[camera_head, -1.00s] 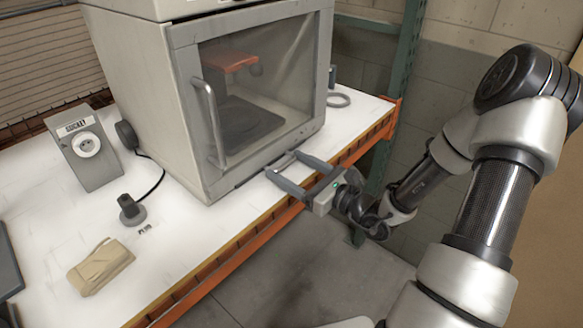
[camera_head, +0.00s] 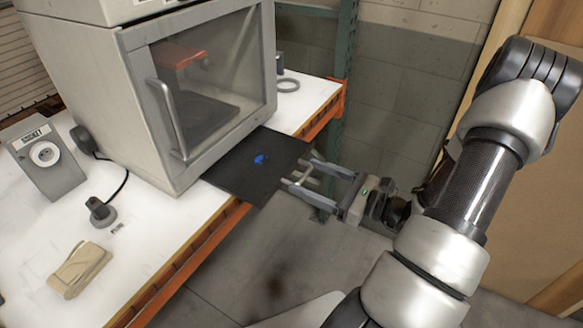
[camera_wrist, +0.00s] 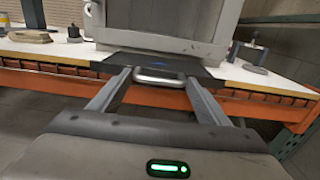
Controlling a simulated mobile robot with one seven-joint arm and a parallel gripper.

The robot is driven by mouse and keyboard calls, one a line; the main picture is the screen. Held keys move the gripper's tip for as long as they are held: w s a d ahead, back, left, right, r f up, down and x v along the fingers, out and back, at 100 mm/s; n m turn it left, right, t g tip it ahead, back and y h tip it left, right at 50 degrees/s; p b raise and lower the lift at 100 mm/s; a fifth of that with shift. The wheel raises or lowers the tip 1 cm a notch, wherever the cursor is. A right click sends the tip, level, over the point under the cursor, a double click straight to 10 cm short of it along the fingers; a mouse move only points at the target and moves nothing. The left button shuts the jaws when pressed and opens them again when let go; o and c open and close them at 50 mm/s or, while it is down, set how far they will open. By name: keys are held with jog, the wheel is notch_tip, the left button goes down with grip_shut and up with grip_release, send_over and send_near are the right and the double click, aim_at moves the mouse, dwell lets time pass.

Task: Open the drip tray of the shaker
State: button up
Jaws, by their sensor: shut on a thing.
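The shaker (camera_head: 150,90) is a grey cabinet with a closed glass door and a vertical bar handle (camera_head: 168,118). Its black drip tray (camera_head: 235,175) sticks out from under the door, past the table's front edge, with a blue spot (camera_head: 260,159) on it. A light metal handle (camera_head: 298,180) is at the tray's front edge. My gripper (camera_head: 303,174) is shut on that handle. In the wrist view the handle (camera_wrist: 160,77) lies between the fingertips, with the dark tray (camera_wrist: 128,64) behind it.
The white table (camera_head: 150,215) has an orange front beam (camera_head: 190,258). A grey ring (camera_head: 287,85) lies on the right. The floor in front is clear.

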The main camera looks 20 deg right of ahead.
jog(key=shift+v, duration=0.9)
jog(key=shift+w+d, duration=0.1)
jog(key=o, duration=1.2)
jog(key=shift+o, duration=0.2)
jog(key=v, duration=1.7)
jog(key=shift+s, duration=0.25)
jog(key=shift+d, duration=0.1)
